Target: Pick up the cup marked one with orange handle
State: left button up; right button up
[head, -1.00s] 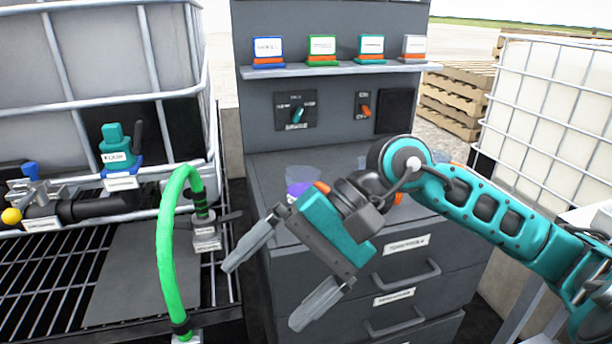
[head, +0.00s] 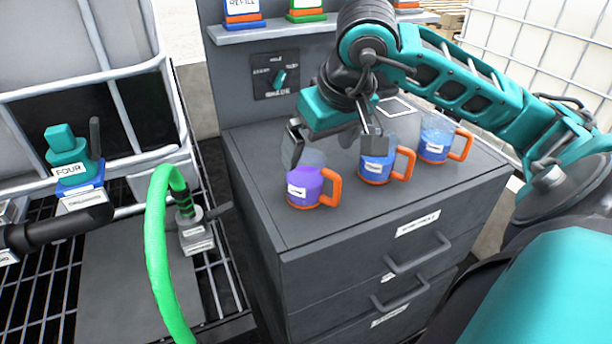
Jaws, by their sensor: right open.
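Three clear cups with orange handles stand upright in a row on the grey cabinet top. The left cup (head: 303,188) holds purple liquid, the middle cup (head: 374,169) holds blue, and the right cup (head: 433,147) holds paler blue. Each has a small white label, too small to read, so I cannot tell which is marked one. My right gripper (head: 334,152) is open and empty. Its fingers overlap the tops of the left and middle cups in the picture; I cannot tell whether they touch. My left gripper is not in view.
The cabinet (head: 270,226) has drawers with handles below the cups.

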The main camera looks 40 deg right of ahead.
aim_at(313, 183)
jog(key=x, duration=0.8)
jog(key=shift+w+f+b, duration=0.2)
jog(key=shift+f+b, duration=0.05)
jog(key=shift+b, duration=0.05)
jog(key=shift+c, duration=0.5)
jog(key=c, duration=1.1)
